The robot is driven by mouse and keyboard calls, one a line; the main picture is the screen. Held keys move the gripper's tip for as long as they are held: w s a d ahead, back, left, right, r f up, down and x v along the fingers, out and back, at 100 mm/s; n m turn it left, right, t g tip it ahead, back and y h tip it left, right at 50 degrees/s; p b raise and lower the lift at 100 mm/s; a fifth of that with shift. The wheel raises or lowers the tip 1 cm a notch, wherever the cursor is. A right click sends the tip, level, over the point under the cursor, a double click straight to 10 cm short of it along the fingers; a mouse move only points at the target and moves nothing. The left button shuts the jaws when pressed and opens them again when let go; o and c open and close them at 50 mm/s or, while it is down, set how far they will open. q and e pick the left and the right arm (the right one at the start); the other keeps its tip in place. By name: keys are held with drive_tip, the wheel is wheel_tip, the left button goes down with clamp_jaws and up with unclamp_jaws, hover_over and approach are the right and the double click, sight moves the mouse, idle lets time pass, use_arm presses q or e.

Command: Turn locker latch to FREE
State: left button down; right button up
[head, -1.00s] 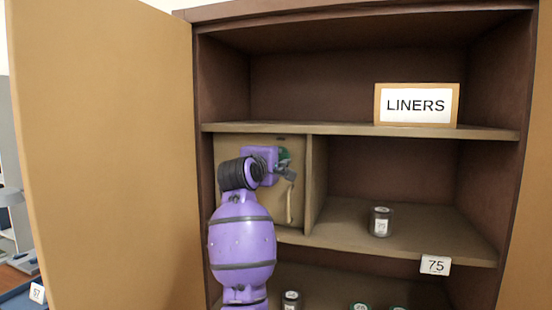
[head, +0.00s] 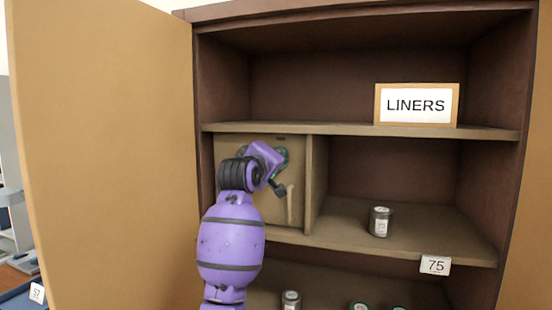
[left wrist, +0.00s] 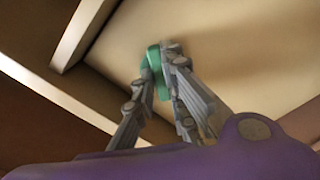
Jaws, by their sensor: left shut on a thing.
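The locker is a tan door (head: 232,148) on the left of the cabinet's middle shelf. Its latch is a green knob (left wrist: 153,62) on the door face, seen between my fingers in the left wrist view; only a green sliver of it (head: 285,154) shows in the head view. My left gripper (left wrist: 160,70) is shut on the green latch, with a finger on either side. In the head view my left gripper (head: 280,172) is tilted and mostly hides the latch. Any FREE marking is not readable. My right gripper is not in view.
The cabinet's large door (head: 105,150) stands open at left. A LINERS sign (head: 416,105) is on the upper shelf. A small jar (head: 380,222) stands on the shelf right of the locker, above a 75 tag (head: 435,265). Several jars are below.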

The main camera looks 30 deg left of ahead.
use_arm(q)
drive_tip(key=m, duration=1.1)
idle(0.6)
drive_tip(key=c, duration=1.8)
unclamp_jaws()
drive_tip(key=v, duration=1.2)
